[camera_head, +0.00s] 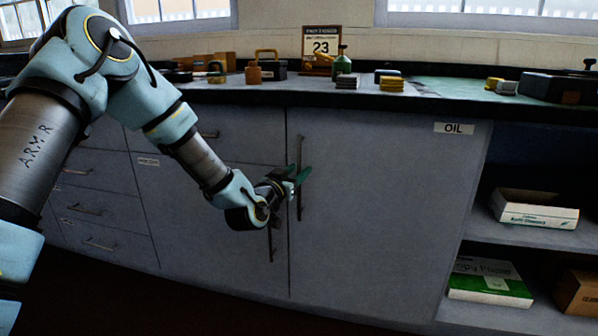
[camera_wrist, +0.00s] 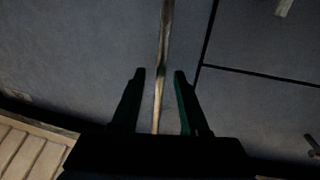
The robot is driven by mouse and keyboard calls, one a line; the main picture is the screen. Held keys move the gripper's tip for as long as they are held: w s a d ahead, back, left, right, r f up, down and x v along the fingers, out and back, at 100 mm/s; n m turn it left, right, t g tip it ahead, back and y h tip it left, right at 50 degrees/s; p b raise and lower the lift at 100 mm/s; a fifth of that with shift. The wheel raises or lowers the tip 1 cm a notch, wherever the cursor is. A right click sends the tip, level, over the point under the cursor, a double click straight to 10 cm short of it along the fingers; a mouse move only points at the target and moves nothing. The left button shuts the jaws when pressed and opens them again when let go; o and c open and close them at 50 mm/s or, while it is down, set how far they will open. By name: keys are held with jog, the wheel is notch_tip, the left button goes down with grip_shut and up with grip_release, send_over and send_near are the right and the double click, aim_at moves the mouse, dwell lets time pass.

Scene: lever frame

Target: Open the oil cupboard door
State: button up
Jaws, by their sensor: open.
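The oil cupboard door (camera_head: 375,200) is a grey panel under the worktop, with a white "OIL" label (camera_head: 454,128) at its upper right. It looks shut. Its handle (camera_head: 299,185) is a dark vertical bar near the door's left edge. My gripper (camera_head: 300,176) is at the handle, fingers pointing at the door. In the wrist view my gripper (camera_wrist: 160,74) is open, with the handle bar (camera_wrist: 162,60) running between its two fingers. I see a gap between the bar and each finger. Part of the handle is hidden behind the gripper in the head view.
A second vertical handle (camera_head: 271,240) sits on the neighbouring door to the left. Drawers (camera_head: 100,210) are further left. Open shelves on the right hold a white box (camera_head: 535,215) and a green-and-white box (camera_head: 488,280). The worktop (camera_head: 300,97) carries several tins and blocks.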

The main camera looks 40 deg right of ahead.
jog(key=shift+w+d, duration=0.2)
jog(key=shift+d, duration=0.35)
grip_shut()
dwell(1.1)
